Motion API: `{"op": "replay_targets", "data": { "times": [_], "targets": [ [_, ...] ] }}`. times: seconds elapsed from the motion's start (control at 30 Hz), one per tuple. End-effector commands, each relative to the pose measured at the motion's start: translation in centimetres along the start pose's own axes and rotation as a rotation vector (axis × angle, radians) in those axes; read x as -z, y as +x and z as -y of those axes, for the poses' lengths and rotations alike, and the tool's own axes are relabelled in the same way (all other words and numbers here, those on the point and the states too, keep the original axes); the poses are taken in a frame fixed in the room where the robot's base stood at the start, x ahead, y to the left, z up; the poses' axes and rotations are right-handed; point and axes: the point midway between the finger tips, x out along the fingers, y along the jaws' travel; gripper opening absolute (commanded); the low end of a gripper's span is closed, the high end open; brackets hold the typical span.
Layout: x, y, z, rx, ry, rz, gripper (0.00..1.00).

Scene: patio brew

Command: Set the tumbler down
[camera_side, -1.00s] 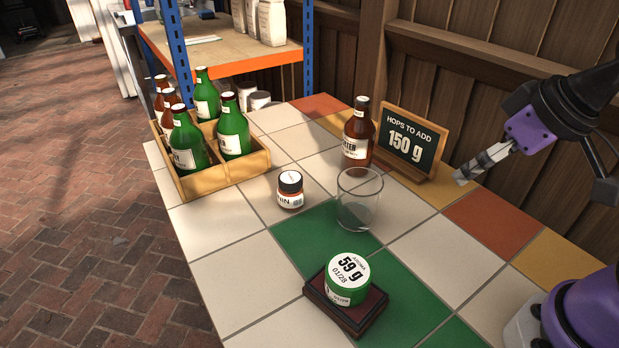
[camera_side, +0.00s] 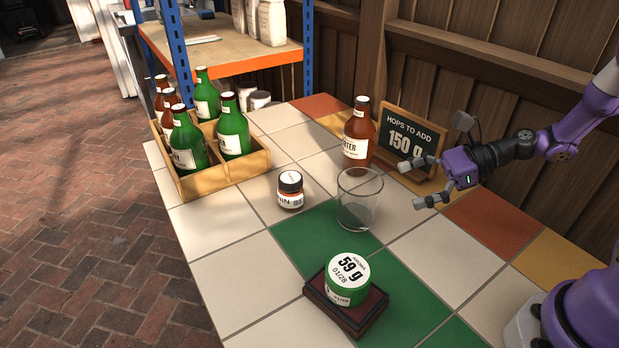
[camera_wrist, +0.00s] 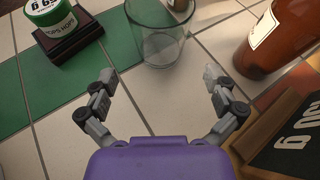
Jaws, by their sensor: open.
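The clear glass tumbler (camera_side: 359,199) stands upright on the tiled table, across the edge of the green tiles, in front of the brown bottle. In the wrist view the tumbler (camera_wrist: 160,32) is ahead of my gripper, at the top centre. My gripper (camera_side: 425,182) is open and empty, to the right of the tumbler and apart from it. In the wrist view my gripper's fingers (camera_wrist: 158,82) are spread wide, with bare tile between them.
A green tin (camera_side: 347,280) sits on a dark stand (camera_side: 367,311) in front. A small jar (camera_side: 290,190) is left of the tumbler. A brown bottle (camera_side: 357,135) and a chalkboard sign (camera_side: 408,138) stand behind. A wooden crate (camera_side: 225,180) of bottles is at left.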

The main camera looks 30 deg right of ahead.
Motion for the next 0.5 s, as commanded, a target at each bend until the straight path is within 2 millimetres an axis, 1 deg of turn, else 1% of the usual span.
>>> {"op": "replay_targets", "data": {
  "times": [0.07,0.3,0.5],
  "targets": [
    [0.1,0.3,0.1,0.01,0.044,0.026,1.0],
    [0.0,4.0,0.1,0.007,0.052,0.031,1.0],
    [0.0,5.9,0.1,0.008,0.051,0.028,1.0]
  ]
}}
